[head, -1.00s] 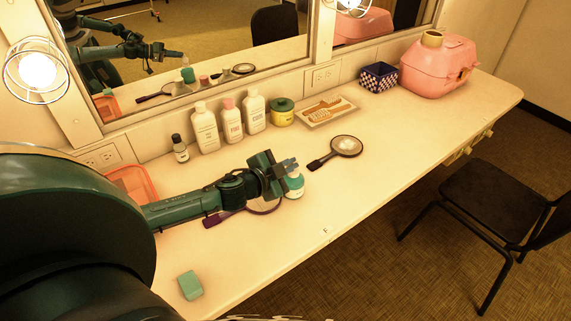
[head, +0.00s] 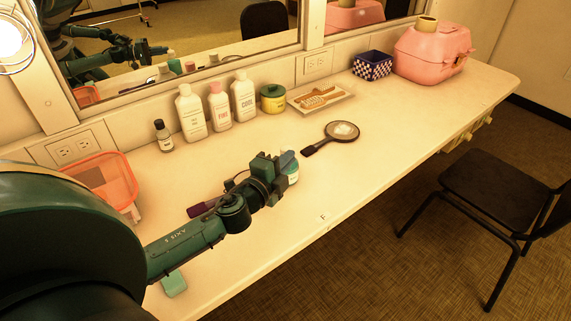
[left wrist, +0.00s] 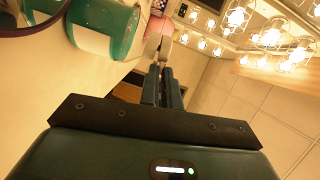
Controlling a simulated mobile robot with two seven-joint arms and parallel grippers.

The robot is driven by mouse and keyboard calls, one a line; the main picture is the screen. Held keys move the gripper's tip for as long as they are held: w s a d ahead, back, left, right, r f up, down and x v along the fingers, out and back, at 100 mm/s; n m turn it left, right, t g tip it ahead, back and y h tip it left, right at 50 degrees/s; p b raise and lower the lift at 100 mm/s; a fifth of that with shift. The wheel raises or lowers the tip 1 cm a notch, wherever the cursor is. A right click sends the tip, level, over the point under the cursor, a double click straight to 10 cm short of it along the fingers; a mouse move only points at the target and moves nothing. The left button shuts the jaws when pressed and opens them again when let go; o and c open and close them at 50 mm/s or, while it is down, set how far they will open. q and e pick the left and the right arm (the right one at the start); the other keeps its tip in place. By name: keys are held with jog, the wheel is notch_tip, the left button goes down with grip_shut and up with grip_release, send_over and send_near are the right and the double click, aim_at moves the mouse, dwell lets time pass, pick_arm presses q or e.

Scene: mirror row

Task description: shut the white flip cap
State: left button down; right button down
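In the left wrist view the bottle (left wrist: 103,20) is close, left of the fingertips. My right gripper is not in view.
A purple-handled mirror (head: 203,209) lies partly under my arm. A black hand mirror (head: 340,131) lies behind the bottle. White bottles (head: 191,113) line the wall beside a green jar (head: 272,98). A teal block (head: 174,284) lies near the front edge. The right-hand counter is mostly clear.

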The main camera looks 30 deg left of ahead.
pick_arm(q)
jog(key=shift+f, duration=0.1)
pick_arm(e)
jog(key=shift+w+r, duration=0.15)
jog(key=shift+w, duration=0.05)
pick_arm(q)
jog(key=c, duration=1.6)
grip_release()
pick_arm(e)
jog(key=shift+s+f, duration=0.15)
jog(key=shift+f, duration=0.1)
pick_arm(q)
jog(key=s+b, duration=0.2)
jog(key=s, duration=1.1)
jog(key=shift+a+r, duration=0.15)
jog(key=shift+r, duration=0.15)
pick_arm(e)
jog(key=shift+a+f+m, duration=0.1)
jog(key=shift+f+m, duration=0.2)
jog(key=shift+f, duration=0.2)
pick_arm(q)
jog(key=shift+s, duration=0.1)
